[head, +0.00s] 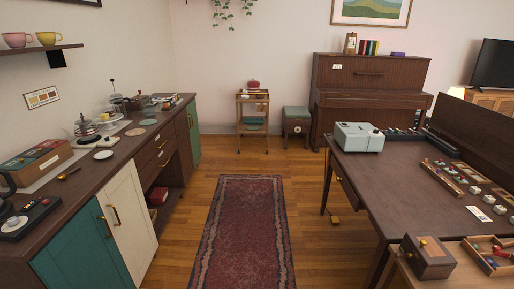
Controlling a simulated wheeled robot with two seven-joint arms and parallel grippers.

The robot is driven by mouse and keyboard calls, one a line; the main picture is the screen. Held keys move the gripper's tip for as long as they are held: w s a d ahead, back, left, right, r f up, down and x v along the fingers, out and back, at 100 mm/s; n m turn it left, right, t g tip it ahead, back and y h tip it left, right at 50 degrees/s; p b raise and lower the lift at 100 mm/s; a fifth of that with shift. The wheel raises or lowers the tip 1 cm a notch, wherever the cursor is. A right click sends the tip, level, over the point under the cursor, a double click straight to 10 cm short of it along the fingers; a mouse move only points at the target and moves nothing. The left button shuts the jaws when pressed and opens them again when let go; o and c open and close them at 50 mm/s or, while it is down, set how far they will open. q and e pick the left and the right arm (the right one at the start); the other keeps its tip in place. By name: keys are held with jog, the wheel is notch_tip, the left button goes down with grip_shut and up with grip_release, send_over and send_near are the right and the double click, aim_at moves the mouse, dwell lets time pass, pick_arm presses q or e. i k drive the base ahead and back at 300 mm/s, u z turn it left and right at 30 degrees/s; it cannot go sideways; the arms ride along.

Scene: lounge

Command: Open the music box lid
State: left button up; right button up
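A small dark-brown wooden box (428,258) with a gold knob sits at the lower right, on a light wooden surface in front of the dark desk. Its top looks closed. It may be the music box, but I cannot tell for sure. A pale green box (358,138) stands on the desk's far left corner, and its top also looks closed. Neither of my grippers is in view.
The dark desk (392,185) fills the right side, with an open tray (490,252) beside the brown box. A long counter (95,155) runs along the left. The red rug (243,235) between them is clear. A piano (365,85) stands at the back.

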aim_at(432, 251)
jog(key=z, duration=1.8)
jog(key=i, duration=0.85)
jog(key=z, duration=0.2)
